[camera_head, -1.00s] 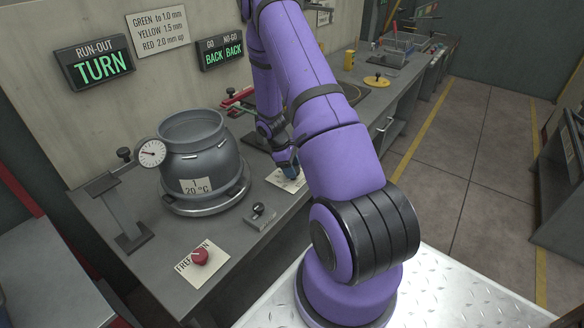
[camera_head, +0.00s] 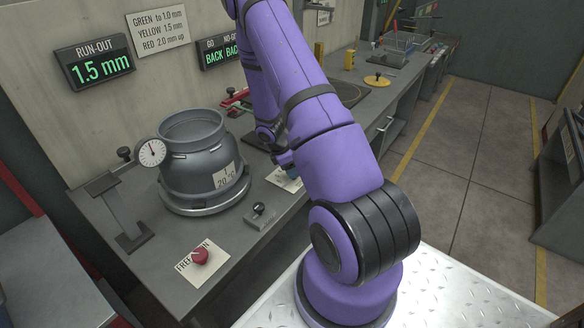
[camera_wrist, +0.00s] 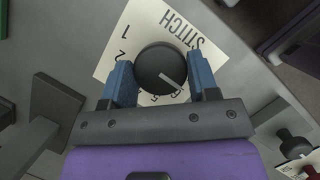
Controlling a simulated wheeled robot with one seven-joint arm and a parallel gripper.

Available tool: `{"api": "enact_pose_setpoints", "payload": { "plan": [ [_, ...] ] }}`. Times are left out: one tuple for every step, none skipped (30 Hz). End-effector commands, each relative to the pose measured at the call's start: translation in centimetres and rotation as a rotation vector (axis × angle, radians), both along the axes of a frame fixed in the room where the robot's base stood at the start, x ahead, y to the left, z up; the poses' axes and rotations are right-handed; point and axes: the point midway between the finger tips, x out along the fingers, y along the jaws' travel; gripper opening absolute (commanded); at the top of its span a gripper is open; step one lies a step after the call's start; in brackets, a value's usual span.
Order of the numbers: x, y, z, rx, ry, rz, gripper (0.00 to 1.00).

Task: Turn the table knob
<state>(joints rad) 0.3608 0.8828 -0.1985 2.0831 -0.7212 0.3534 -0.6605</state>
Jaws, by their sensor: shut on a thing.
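The pointer slants toward the lower right of the picture, near the higher numbers. My gripper (camera_wrist: 161,74) is shut on this knob, one blue finger on each side. In the head view my arm hides the knob, and part of its plate (camera_head: 284,181) shows. The grey pot-shaped cylinder (camera_head: 198,165) stands on its round base (camera_head: 205,205). The RUN-OUT display (camera_head: 100,66) reads 1.5 mm.
A dial gauge (camera_head: 151,153) on a stand touches or nearly touches the cylinder's left side. A red knob (camera_head: 200,257) on a white plate and a small grey switch block (camera_head: 260,213) stand near the bench's front edge. A GO/NO-GO display (camera_head: 217,52) hangs behind.

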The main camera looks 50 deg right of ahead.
Motion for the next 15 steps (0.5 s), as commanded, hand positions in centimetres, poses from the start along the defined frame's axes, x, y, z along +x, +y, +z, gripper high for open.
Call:
{"api": "enact_pose_setpoints", "payload": {
  "plan": [
    [-0.13,-0.03,-0.04,-0.001,0.002,-0.002,0.31],
    [-0.13,-0.03,-0.04,0.000,0.003,-0.002,0.31],
    [-0.13,-0.03,-0.04,0.000,0.003,-0.002,0.31],
    [-0.13,-0.03,-0.04,0.000,0.003,-0.002,0.31],
    [-0.13,-0.03,-0.04,0.001,0.002,-0.002,0.31],
    [-0.13,-0.03,-0.04,0.000,0.003,-0.003,0.64],
    [-0.12,-0.03,-0.04,0.001,0.002,-0.003,0.71],
    [-0.12,-0.03,-0.03,0.000,0.001,-0.003,0.77],
    [-0.10,-0.03,-0.03,0.000,0.001,-0.003,0.79],
    [-0.09,-0.03,-0.03,0.000,0.001,-0.003,0.79],
    [-0.08,-0.02,-0.03,0.000,0.001,-0.003,0.79],
    [-0.07,-0.02,-0.03,0.000,0.001,-0.003,0.79],
    [-0.06,-0.02,-0.02,0.000,0.001,-0.003,0.79],
    [-0.06,-0.02,-0.02,-0.001,0.001,-0.002,0.79],
    [-0.05,-0.01,-0.02,0.000,0.000,-0.002,0.79]
  ]
}}
